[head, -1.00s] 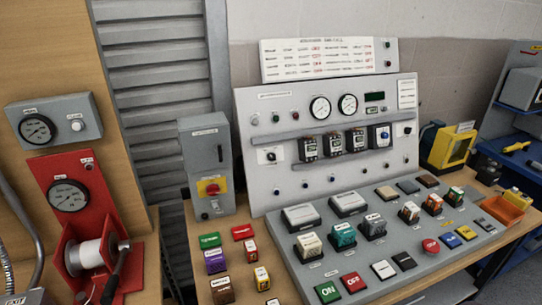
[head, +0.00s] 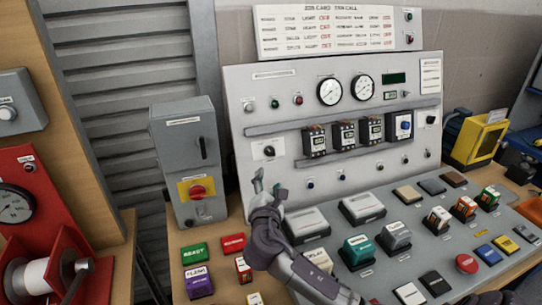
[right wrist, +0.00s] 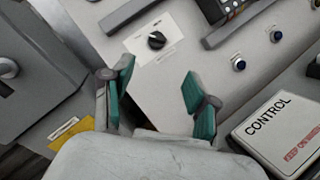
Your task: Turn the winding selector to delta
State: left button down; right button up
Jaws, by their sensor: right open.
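A black rotary knob (head: 268,150) sits on a white plate at the left of the upright grey panel (head: 235,95). In the right wrist view the same knob (right wrist: 157,41) lies just beyond the fingertips, its pointer tilted; the plate's lettering is too small to read. My right gripper (head: 268,188) is open and empty, below the knob and in front of the panel. Its green-padded fingers (right wrist: 160,85) are spread in the wrist view, apart from the knob. A second dark knob (head: 431,118) sits on a white plate at the panel's right. My left gripper is out of view.
A grey box with a red switch (head: 197,191) stands left of the panel. Covered blocks, one marked CONTROL (right wrist: 268,125), and several small coloured blocks stand on the sloping desk below. A row of breakers (head: 343,134) is right of the knob.

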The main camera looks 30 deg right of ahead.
aim_at(271, 154)
jog(key=x, duration=0.3)
jog(key=p+x, duration=0.1)
jog(key=x, duration=0.3)
jog(key=r+x, duration=0.1)
jog(key=x, duration=0.3)
jog(key=shift+p, duration=0.3)
jog(key=shift+w+d+r, duration=0.1)
jog(key=shift+w+d, duration=0.1)
jog(key=shift+w, duration=0.05)
jog(key=shift+w+d, duration=0.25)
jog(key=shift+w, duration=0.1)
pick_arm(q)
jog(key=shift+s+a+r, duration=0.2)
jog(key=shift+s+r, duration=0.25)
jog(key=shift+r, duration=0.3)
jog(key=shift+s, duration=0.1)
pick_arm(e)
jog(key=shift+c, duration=0.2)
jog(key=c, duration=0.3)
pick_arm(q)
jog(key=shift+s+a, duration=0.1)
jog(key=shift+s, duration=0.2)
pick_arm(e)
grip_shut()
